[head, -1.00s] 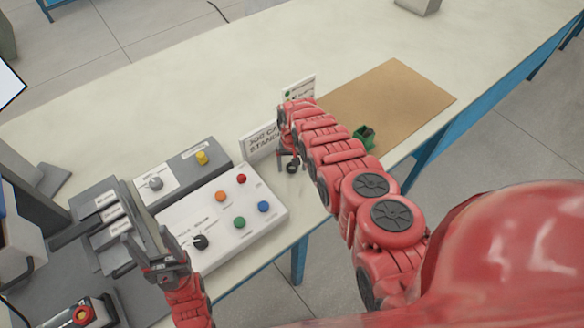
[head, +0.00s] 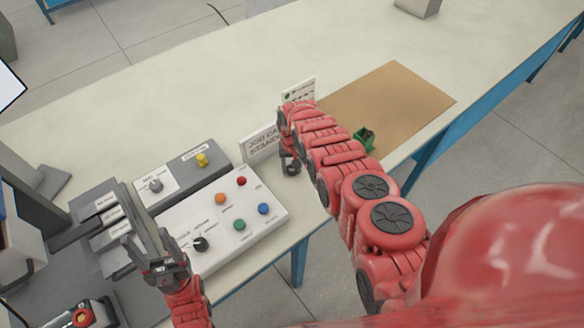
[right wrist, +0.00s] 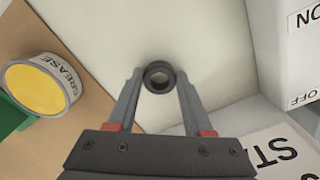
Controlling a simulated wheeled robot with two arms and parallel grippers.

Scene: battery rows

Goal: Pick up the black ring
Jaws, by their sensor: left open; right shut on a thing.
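The black ring (right wrist: 159,77) is a small thick ring with a hole. In the right wrist view it sits between the fingertips of my right gripper (right wrist: 159,83), which is shut on it. In the head view the ring (head: 291,169) shows small and dark below the right arm, at the right gripper (head: 290,163). I cannot tell whether it still touches the table.
A white sign (head: 260,144) stands close to the right gripper. A brown mat (head: 405,90) holds a green object (head: 364,139); the wrist view shows a GREASE tin (right wrist: 42,86) there. The button panel (head: 268,192) and grey control box (head: 216,156) lie left.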

